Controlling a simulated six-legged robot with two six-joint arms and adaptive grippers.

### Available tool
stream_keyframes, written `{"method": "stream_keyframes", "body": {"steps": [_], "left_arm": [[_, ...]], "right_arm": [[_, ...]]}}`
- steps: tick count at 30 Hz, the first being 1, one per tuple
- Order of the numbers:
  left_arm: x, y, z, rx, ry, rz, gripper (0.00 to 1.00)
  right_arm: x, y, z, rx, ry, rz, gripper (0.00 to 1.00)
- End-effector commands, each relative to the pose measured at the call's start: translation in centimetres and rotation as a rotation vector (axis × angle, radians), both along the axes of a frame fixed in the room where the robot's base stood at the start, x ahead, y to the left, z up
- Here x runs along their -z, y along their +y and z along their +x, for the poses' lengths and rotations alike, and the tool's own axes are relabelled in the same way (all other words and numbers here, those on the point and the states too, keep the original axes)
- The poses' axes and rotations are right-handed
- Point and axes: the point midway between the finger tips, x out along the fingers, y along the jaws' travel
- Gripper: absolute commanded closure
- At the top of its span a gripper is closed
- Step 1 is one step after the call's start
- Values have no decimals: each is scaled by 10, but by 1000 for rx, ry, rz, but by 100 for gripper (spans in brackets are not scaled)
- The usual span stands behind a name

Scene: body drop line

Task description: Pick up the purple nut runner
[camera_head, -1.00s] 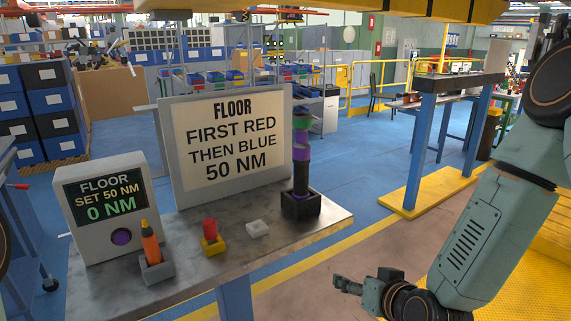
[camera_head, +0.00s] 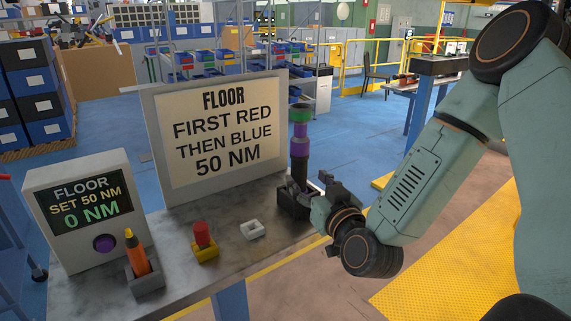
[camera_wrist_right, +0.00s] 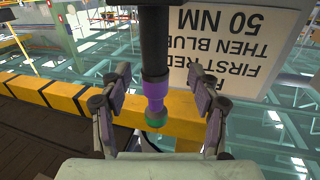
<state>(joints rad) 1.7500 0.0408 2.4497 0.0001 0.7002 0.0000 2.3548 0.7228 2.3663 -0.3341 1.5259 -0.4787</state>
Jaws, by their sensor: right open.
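The purple nut runner (camera_head: 300,134) stands upright in a black holder (camera_head: 291,204) at the right end of the metal bench. It has a dark body, a purple band and a green top. My right gripper (camera_head: 326,184) is open, just right of its lower part, and hides part of the holder. In the right wrist view the nut runner (camera_wrist_right: 155,82) appears upside down between the spread fingers of my right gripper (camera_wrist_right: 158,80). Neither finger visibly closes on it. My left gripper is out of view.
The bench (camera_head: 185,262) also holds a large sign (camera_head: 215,135), a torque display (camera_head: 88,208), an orange tool (camera_head: 137,255) in a grey holder, a red part (camera_head: 203,236) on a yellow base and a white square piece (camera_head: 252,229). Yellow grating (camera_head: 450,270) lies at right.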

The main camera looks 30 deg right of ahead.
Motion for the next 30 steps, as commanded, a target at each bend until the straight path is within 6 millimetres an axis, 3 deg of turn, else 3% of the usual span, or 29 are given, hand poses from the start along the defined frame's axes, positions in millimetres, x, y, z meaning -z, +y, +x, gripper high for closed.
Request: {"method": "stream_keyframes", "body": {"steps": [4, 11, 21, 30], "left_arm": [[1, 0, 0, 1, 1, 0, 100], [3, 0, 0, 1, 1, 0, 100], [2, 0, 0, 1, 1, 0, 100], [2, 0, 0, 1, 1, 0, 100]], "right_arm": [[-3, -5, 1, 14, -11, -35, 38], [-3, -9, 23, 16, -10, -35, 38], [-1, -16, 68, 13, -10, -33, 38], [-1, -17, 77, 12, -9, -29, 38]]}}
